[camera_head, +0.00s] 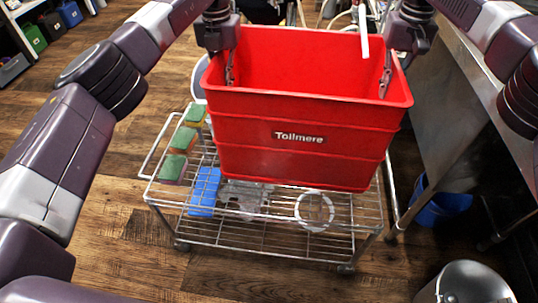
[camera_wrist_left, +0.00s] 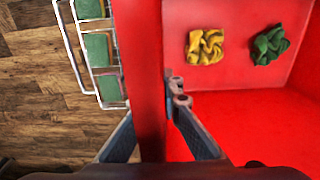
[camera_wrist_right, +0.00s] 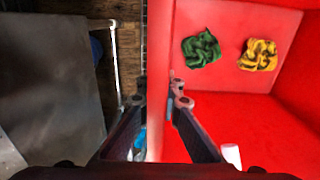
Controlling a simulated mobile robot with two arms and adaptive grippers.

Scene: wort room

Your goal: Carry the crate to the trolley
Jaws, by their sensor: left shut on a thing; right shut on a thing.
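The red crate (camera_head: 299,137), marked "Tollmere", is upright over the wire trolley (camera_head: 262,241), covering part of its top. I cannot tell whether its bottom touches the trolley. My left gripper (camera_head: 230,65) is shut on the crate's left wall; one finger lies inside the wall in the left wrist view. My right gripper (camera_head: 386,78) is shut on the right wall, one finger inside, in the right wrist view. A yellow cloth (camera_wrist_left: 206,46) and a green cloth (camera_wrist_left: 269,45) lie in the crate. A white object (camera_wrist_right: 231,155) also shows there.
Green-topped sponges (camera_head: 173,167) line the trolley's left end. A blue item (camera_head: 204,190) and a white ring (camera_head: 315,210) show through or on its wires. A steel bench (camera_head: 445,110) and a blue bucket (camera_head: 442,207) stand right; a metal bin (camera_head: 466,284) is front right.

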